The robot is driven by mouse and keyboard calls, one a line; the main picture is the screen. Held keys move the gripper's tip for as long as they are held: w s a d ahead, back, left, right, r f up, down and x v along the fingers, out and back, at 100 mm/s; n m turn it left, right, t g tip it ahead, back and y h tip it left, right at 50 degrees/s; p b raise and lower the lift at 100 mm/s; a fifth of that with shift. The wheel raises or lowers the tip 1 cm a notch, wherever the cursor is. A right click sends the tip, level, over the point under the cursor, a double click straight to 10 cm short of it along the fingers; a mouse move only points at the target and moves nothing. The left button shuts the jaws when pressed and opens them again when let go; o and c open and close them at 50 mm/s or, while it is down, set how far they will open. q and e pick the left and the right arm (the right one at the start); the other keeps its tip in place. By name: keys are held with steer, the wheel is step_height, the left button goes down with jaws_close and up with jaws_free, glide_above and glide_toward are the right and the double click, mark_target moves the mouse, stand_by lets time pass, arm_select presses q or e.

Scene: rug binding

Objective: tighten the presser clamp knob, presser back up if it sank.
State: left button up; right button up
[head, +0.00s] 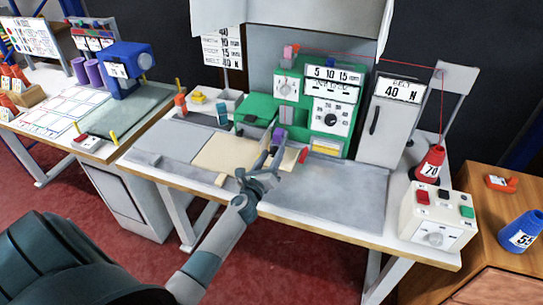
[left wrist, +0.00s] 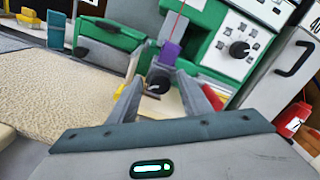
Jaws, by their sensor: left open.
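The green binding machine (head: 300,118) stands at the back of the middle table. In the left wrist view a small dark round knob (left wrist: 158,82) sits at its front, below a purple part (left wrist: 170,54) that also shows in the head view (head: 279,135). My left gripper (head: 273,146) is open, reaching in at the front of the machine. In the left wrist view its two fingers (left wrist: 160,88) stand on either side of the knob, with gaps visible; I cannot tell whether they touch it. The presser's height is unclear. My right gripper is not in view.
A beige rug piece (head: 222,156) lies left of the fingers. A red part (head: 303,155) is close on their right. A red thread cone (head: 430,162) and a control box (head: 437,218) stand at the right. The grey tabletop in front (head: 345,195) is clear.

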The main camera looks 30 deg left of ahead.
arm_select(q)
steer(key=c, duration=1)
steer(key=shift+c, duration=0.2)
